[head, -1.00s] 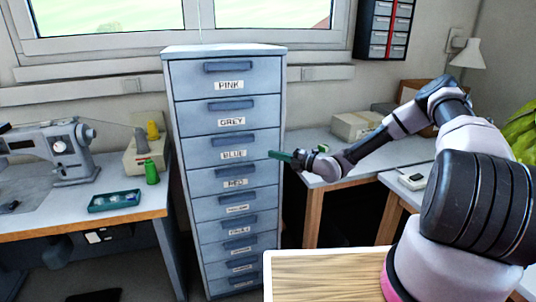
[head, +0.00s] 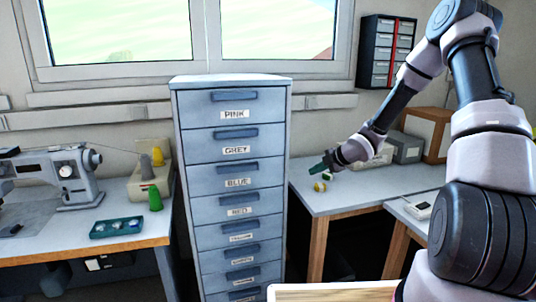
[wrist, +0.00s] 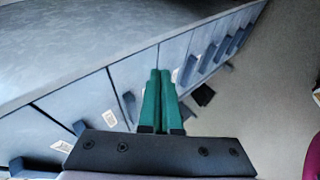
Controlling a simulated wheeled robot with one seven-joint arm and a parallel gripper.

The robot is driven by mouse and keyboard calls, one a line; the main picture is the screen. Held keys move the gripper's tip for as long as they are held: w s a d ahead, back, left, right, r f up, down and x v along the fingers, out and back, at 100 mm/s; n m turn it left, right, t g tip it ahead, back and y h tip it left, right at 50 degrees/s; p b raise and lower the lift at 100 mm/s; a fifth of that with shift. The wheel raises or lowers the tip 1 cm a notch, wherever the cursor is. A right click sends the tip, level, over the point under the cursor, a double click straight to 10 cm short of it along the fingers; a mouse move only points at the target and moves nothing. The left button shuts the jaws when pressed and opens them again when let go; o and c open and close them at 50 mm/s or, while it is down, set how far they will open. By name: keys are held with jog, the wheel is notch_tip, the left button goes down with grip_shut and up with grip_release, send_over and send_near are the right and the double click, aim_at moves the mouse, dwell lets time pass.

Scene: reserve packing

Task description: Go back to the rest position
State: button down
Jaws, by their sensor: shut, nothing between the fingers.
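My gripper (head: 322,167) is shut and empty. In the head view it is right of the grey-blue drawer cabinet (head: 181,103), above the grey worktop at the right. Its green fingers (wrist: 158,98) lie together in the wrist view, in front of the cabinet's drawer side. The cabinet's drawers look shut, with labels such as PINK, GREY, BLUE and RED. My arm bends high at the right side of the head view.
A sewing machine (head: 75,178), thread cones and a green tray (head: 117,228) stand on the left table. Small yellow items (head: 320,187) and boxes (head: 405,148) are on the right worktop (head: 345,197). A wooden surface (head: 335,292) is at the bottom.

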jog(key=s+d+r+m+h, duration=0.45)
jog(key=s+r+m, duration=0.2)
jog(key=r, duration=0.45)
jog(key=s+d+r+m+h, duration=0.3)
jog(key=s+d+r+m, duration=0.3)
jog(key=r, duration=0.5)
jog(key=s+a+r+m+y, duration=0.1)
jog(key=s+r+m, duration=0.2)
jog(key=s+m, duration=0.2)
jog(key=s+a+r+m, duration=0.1)
jog(key=s+r+m, duration=0.2)
jog(key=s, duration=0.7)
jog(key=s+a+r+m+y, duration=0.1)
jog(key=s+r+m, duration=0.3)
jog(key=s+m, duration=0.2)
jog(key=shift+s+a+m+y, duration=0.35)
jog(key=shift+s, duration=0.85)
